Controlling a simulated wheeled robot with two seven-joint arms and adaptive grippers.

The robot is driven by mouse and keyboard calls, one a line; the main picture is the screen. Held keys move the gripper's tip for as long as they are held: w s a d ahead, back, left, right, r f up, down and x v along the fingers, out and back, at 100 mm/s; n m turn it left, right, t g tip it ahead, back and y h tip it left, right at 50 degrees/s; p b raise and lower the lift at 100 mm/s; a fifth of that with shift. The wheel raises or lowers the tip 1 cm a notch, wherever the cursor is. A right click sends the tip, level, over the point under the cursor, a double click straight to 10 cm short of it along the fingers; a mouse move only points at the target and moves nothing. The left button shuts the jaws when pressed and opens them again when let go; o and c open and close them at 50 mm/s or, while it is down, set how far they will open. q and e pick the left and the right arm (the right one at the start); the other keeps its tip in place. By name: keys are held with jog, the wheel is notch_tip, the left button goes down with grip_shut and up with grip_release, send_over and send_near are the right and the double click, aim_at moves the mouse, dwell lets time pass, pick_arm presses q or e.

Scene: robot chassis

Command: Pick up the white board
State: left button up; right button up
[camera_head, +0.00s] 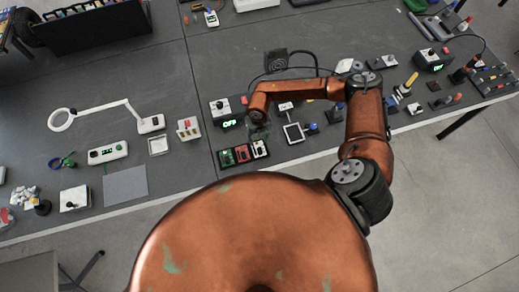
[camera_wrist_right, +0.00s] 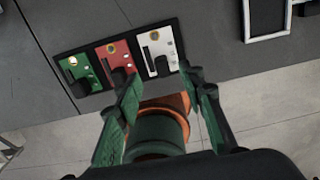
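The white board (camera_head: 259,149) stands at the right end of a dark holder, beside a red board (camera_head: 242,154) and a green board (camera_head: 226,158). It also shows in the right wrist view (camera_wrist_right: 160,48), with a black part and a gold round mark on it. My right gripper (camera_head: 258,131) is over the table just behind the holder in the head view. In the right wrist view its two green fingers (camera_wrist_right: 162,84) are spread apart with nothing held between them, on the near side of the white board. My left gripper is out of view.
A box with a green lit display (camera_head: 221,110) stands close to the right gripper. A white-framed square (camera_head: 293,133) lies right of the holder. A white arm lamp (camera_head: 110,108) and a grey mat (camera_head: 125,186) lie on the left. The table's front edge is just below the holder.

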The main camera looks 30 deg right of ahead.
aim_at(259, 148)
jog(key=f+p, duration=0.1)
jog(key=f, duration=0.5)
jog(key=shift+s+f+p, duration=0.15)
jog(key=shift+s+p, duration=0.05)
jog(key=shift+p, duration=0.2)
jog(key=shift+f, duration=0.55)
jog(key=shift+c, duration=0.4)
grip_shut()
